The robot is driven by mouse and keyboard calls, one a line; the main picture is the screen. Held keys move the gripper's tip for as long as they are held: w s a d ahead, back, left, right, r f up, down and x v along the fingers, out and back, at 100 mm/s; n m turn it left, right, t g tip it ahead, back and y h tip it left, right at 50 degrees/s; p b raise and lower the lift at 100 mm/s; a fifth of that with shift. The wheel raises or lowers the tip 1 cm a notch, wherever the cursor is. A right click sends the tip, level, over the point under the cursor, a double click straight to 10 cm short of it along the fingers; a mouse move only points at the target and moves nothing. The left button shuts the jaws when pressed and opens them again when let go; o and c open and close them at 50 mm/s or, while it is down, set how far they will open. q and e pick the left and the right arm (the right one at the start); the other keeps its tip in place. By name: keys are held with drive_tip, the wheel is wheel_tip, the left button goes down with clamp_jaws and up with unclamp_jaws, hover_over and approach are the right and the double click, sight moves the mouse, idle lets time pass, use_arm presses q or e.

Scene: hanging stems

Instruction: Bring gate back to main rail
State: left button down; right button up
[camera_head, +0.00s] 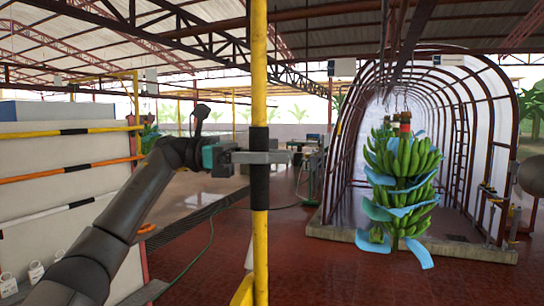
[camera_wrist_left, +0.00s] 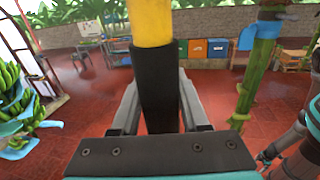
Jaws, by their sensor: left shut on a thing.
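A yellow pole (camera_head: 260,80) with a black grip sleeve (camera_head: 259,185) stands upright in the middle of the head view; I take it as the gate's handle. My left gripper (camera_head: 262,158) is shut around the sleeve. In the left wrist view the sleeve (camera_wrist_left: 158,88) sits between the two grey fingers. A dark overhead rail (camera_head: 405,45) runs above the banana bunch at the right; I cannot tell whether the gate meets it. The pole's top is out of frame.
A banana bunch (camera_head: 402,180) with blue sheets hangs right of the pole, apart from it. Behind it stands an arched frame (camera_head: 335,150) on a concrete curb (camera_head: 410,245). A white panel wall with striped bars (camera_head: 70,170) is at the left. Red floor between is mostly clear.

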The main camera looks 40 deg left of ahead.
use_arm(q)
drive_tip(key=shift+a, duration=0.1)
drive_tip(key=c, duration=0.6)
unclamp_jaws()
drive_tip(key=shift+a, duration=0.1)
drive_tip(key=shift+o, duration=0.9)
drive_tip(key=p+v, duration=0.2)
drive_tip(key=v, duration=1.3)
drive_tip(key=shift+s, duration=0.1)
